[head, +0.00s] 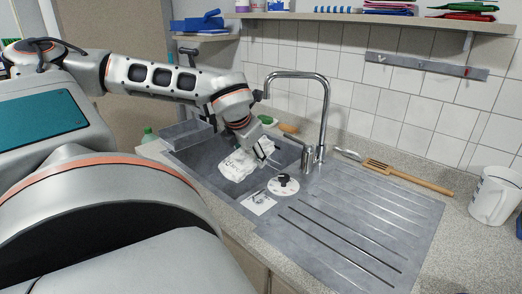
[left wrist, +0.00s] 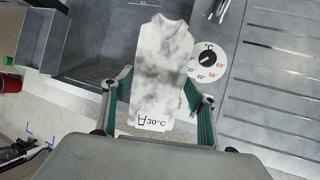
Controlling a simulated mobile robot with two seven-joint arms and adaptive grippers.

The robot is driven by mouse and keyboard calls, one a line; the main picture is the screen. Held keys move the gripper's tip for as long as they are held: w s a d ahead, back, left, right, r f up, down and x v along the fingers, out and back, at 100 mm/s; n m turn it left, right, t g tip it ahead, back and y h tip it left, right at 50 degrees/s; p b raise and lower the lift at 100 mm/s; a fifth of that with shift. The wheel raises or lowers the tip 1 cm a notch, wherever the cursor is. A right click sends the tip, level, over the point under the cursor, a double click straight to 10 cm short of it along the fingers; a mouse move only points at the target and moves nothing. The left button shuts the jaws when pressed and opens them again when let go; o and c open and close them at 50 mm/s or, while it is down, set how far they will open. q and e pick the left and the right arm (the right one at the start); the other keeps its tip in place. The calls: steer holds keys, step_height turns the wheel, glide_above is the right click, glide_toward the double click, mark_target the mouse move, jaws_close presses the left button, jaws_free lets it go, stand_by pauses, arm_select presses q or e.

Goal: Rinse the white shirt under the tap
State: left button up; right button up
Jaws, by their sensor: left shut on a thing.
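The white shirt (head: 238,165) is inside or just over the sink basin (head: 205,165). In the left wrist view the shirt (left wrist: 160,65) is a flat shirt shape with grey smudges and a 30°C wash mark at its lower end. My left gripper (head: 262,150) is shut on the shirt, with its green-sided fingers (left wrist: 160,98) on both sides of it. The chrome tap (head: 324,110) arches over the basin, its spout above and near my gripper. No water stream is visible. My right gripper is not in view.
A temperature dial (head: 283,185) with a black knob and a small card (head: 259,203) lie at the basin's near right edge. A ribbed drainboard (head: 350,225) spreads right. A grey tray (head: 187,134) is at left.

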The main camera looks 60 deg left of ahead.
arm_select(q)
steer(key=shift+s+a+r, duration=0.2)
steer(key=shift+s+r, duration=0.05)
steer(key=shift+r, duration=0.05)
steer(key=shift+a+r+m, duration=0.1)
steer(key=shift+m, duration=0.2)
steer(key=shift+w+a, duration=0.6)
steer(key=shift+a, duration=0.05)
steer(key=shift+w+a+f+p, duration=0.25)
steer(key=shift+w+a+p, duration=0.2)
steer(key=shift+a, duration=0.15)
steer(key=shift+w+a+f+p, duration=0.2)
steer(key=shift+w+a+p, duration=0.15)
steer(key=shift+a, duration=0.2)
steer(key=w+a+f+p, duration=0.1)
steer(key=w+a+f, duration=0.1)
steer(key=w+a, duration=0.3)
steer(key=shift+w+a, duration=0.25)
steer(key=shift+a, duration=1)
